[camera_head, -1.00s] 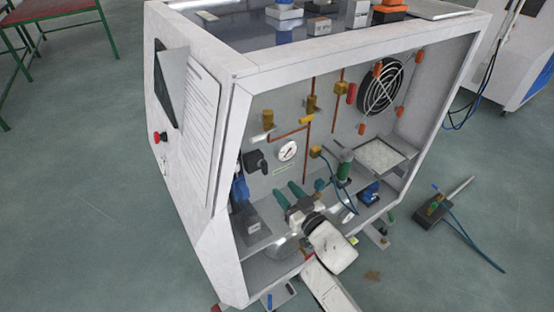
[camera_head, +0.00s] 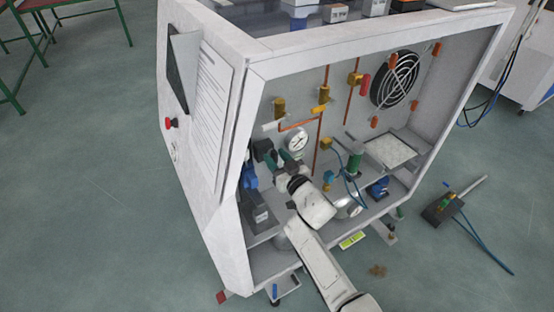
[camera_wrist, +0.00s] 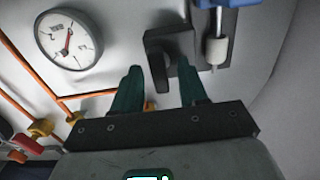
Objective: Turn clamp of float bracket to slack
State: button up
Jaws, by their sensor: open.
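The clamp of the float bracket appears to be the black block with a short lever (camera_wrist: 170,52) on the back panel. In the head view the black clamp (camera_head: 264,150) is left of the gauge, partly hidden by my gripper. Beside it in the wrist view is a blue part (camera_wrist: 226,4) with a pale cylinder (camera_wrist: 216,50) on a dark plate. My gripper (camera_wrist: 160,84) is open, its two green fingers pointing at the clamp. The lever shows between the fingertips; I cannot tell if they touch it. My gripper also shows in the head view (camera_head: 279,158).
A round gauge (camera_wrist: 68,40) and orange pipes (camera_wrist: 88,96) are close to my gripper. The white cabinet frame (camera_head: 241,130) borders the open front. A fan (camera_head: 395,80) and a shelf tray (camera_head: 390,151) are at the right.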

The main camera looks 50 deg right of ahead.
grip_shut()
dwell(0.3)
jog(key=shift+n, duration=0.3)
jog(key=n, duration=0.4)
jog(key=shift+a+f+b, duration=0.1)
jog(key=shift+b, duration=0.3)
jog(key=n+b, duration=0.1)
jog(key=n, duration=0.4)
jog(key=shift+a+f, duration=0.1)
jog(key=n+b, duration=0.1)
jog(key=n, duration=0.3)
jog(key=shift+f, duration=0.1)
jog(key=shift+a+n+b, duration=0.1)
jog(key=shift+n+b, duration=0.3)
jog(key=shift+n, duration=1.7)
